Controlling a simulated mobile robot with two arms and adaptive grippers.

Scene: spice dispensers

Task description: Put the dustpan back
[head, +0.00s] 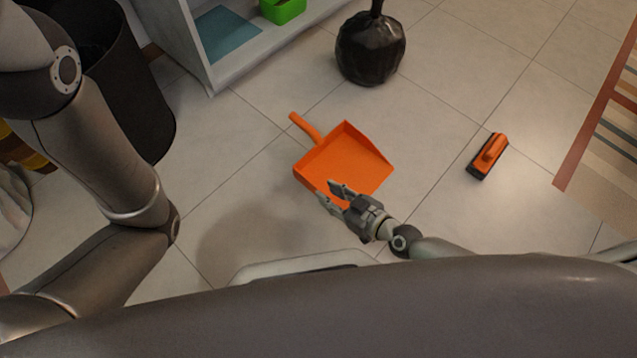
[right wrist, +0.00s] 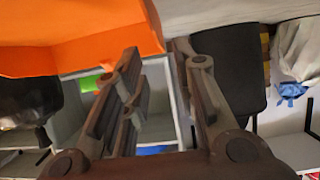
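The orange dustpan (head: 348,158) lies on the tiled floor in the middle of the head view, its handle toward the upper left. It also shows in the right wrist view (right wrist: 85,38), at the upper left beside the fingers. My right gripper (head: 328,190) is at the dustpan's near edge. I cannot tell whether a finger touches the dustpan. My left arm shows at the left of the head view, but its gripper is out of view.
An orange and black brush (head: 488,155) lies on the floor to the right. A black vase (head: 370,48) stands beyond the dustpan. A white shelf (head: 262,62) with a green box (head: 283,10) and a dark bin (head: 135,95) stand upper left. A striped rug (head: 605,150) lies right.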

